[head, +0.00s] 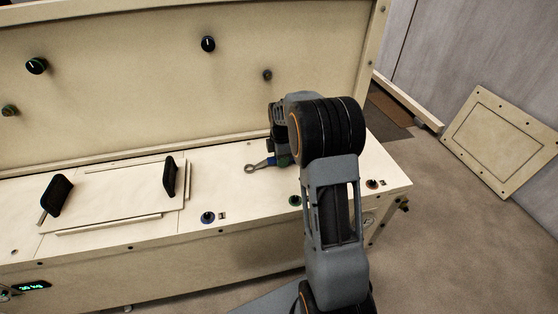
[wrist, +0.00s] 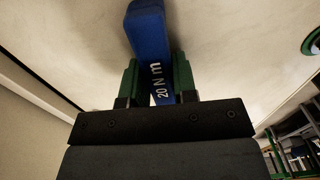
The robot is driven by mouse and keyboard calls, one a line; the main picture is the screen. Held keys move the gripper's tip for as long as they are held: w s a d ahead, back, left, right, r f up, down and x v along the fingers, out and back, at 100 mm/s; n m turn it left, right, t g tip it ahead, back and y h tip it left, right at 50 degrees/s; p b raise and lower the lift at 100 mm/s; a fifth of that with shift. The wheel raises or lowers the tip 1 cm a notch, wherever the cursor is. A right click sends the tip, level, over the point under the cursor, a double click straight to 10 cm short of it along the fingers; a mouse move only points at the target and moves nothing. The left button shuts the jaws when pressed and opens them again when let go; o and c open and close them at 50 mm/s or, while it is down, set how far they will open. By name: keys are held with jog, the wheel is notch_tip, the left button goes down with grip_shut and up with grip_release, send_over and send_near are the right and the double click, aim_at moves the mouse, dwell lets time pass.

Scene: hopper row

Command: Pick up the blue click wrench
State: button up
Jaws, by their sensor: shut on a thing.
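The blue click wrench (wrist: 147,30) shows in the wrist view, its handle marked "20 N m". My gripper (wrist: 158,82) has a green finger on each side of the blue handle and is shut on it. In the head view the wrench's grey ring end (head: 252,168) sticks out to the left of my gripper (head: 281,160), low over the pale bench top. Most of the handle is hidden there by my arm. I cannot tell whether the wrench touches the surface.
A panel with black handles (head: 60,194) lies to the left on the bench (head: 226,180). Small knobs (head: 208,217) line the bench's front edge. A tall back wall (head: 140,85) with dark knobs rises behind. A loose framed panel (head: 500,140) is at the right on the floor.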

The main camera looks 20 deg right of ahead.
grip_shut()
jog(key=shift+r, duration=0.1)
jog(key=shift+r, duration=0.6)
notch_tip(320, 180, up, 2)
jog(key=shift+s+r+p, duration=0.15)
jog(key=shift+r+p, duration=0.1)
jog(key=shift+p, duration=0.35)
jog(key=s+a+r+p, duration=0.2)
jog(key=s+a+r, duration=0.1)
jog(key=s+r, duration=0.6)
jog(key=shift+s+p, duration=0.35)
jog(key=shift+s, duration=1.85)
